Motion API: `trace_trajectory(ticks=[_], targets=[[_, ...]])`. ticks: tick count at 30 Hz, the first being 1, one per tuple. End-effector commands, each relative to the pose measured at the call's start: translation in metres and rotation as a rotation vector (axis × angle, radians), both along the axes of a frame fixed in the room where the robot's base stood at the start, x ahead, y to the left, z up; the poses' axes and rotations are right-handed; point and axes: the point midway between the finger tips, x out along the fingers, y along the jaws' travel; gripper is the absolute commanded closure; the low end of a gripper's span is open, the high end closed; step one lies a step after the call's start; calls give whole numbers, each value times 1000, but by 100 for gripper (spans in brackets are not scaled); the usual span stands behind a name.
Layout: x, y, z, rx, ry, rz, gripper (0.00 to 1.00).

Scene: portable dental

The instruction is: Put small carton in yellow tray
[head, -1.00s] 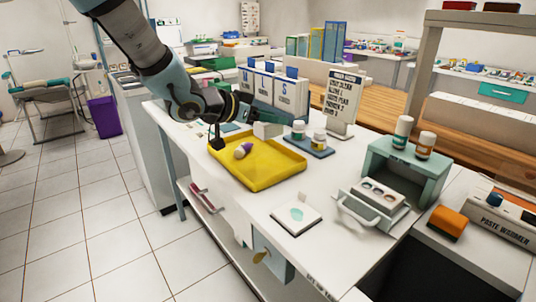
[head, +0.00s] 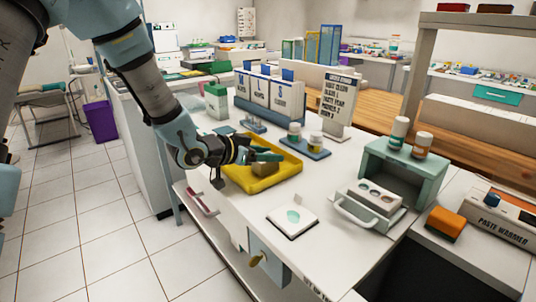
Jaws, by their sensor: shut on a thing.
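The yellow tray (head: 290,167) lies on the white counter, with its left part covered by my arm. My gripper (head: 266,157) is over the tray, with its teal fingers shut on a small carton. The small carton (head: 265,169) looks like a plain tan box in the tray's shadowed middle. It is inside the tray's outline, low and close to the floor; I cannot tell whether it touches it. The purple and white item seen earlier in the tray is hidden behind my arm and gripper.
White file boxes (head: 270,95) and a sign (head: 337,100) stand behind. A green and white carton (head: 216,101) is at the back left. A white tile (head: 292,221) lies in front.

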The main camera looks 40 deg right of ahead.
Motion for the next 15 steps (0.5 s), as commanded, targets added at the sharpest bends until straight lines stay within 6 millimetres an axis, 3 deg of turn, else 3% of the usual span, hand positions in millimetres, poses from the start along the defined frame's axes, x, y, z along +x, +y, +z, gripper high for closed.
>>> trace_trajectory(ticks=[3, 4, 11, 15], targets=[[0, 0, -3, 0, 0, 0, 99], [0, 0, -3, 0, 0, 0, 44], [0, 0, -2, 1, 1, 0, 18], [0, 0, -2, 1, 1, 0, 16]])
